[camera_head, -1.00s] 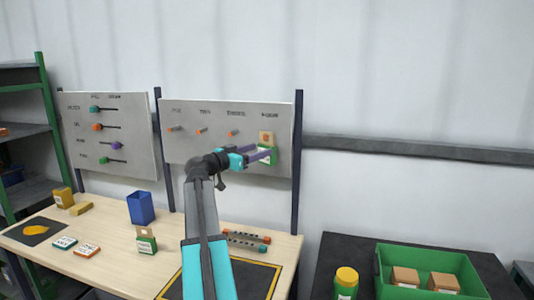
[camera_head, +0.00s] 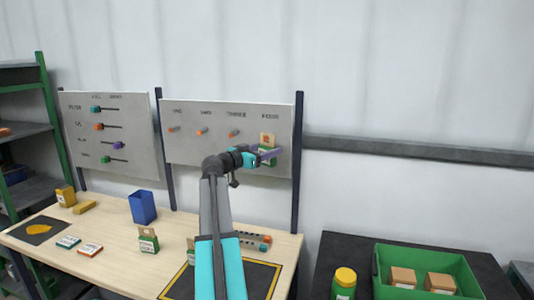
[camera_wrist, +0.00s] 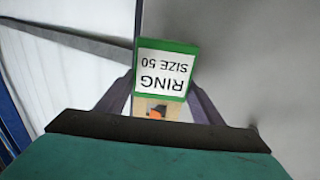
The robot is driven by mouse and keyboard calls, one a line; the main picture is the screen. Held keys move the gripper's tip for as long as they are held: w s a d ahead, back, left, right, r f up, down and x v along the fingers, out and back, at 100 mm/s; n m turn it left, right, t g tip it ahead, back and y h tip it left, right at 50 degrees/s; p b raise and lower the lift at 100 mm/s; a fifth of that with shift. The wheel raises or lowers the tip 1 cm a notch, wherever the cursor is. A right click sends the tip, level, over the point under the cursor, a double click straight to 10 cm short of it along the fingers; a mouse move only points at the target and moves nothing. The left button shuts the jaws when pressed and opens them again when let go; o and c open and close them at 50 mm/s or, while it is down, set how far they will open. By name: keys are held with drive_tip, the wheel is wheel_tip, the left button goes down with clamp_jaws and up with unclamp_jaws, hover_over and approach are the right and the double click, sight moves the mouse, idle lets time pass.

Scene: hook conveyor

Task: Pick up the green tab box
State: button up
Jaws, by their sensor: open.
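A green-and-tan tab box (camera_head: 267,142) hangs on the panel under the label FOUR. In the wrist view the box (camera_wrist: 165,70) is upside down, with a white label reading "RING SIZE 50" and an orange peg tip at its tan tab. My gripper (camera_head: 272,154) is at the box. In the wrist view its purple fingers (camera_wrist: 163,98) are apart, one on each side of the box; I cannot tell whether they touch it. Another green-and-tan box (camera_head: 148,241) stands on the table, and a third (camera_head: 191,252) is partly hidden by my arm.
The grey panel (camera_head: 215,150) has several more orange pegs to the left, with nothing hung on them. A dark post (camera_head: 297,150) stands just right of the box. Below are the wooden table (camera_head: 115,225), a blue bin (camera_head: 142,207) and a green crate (camera_head: 465,265) with brown boxes.

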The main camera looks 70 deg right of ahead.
idle(0.5)
drive_tip(key=c, duration=0.8)
drive_tip(key=shift+a+r, duration=0.1)
drive_tip(key=shift+w+a+r+b, duration=0.35)
drive_tip(key=shift+a+r+b, duration=0.2)
drive_tip(key=shift+a+b, duration=0.05)
drive_tip(key=w+a+r+b, duration=0.3)
drive_tip(key=w+a+r, duration=0.2)
drive_tip(key=a, duration=0.6)
drive_tip(key=shift+w+a+r+b, duration=0.15)
drive_tip(key=shift+r+b, duration=0.25)
drive_tip(key=shift+r, duration=0.45)
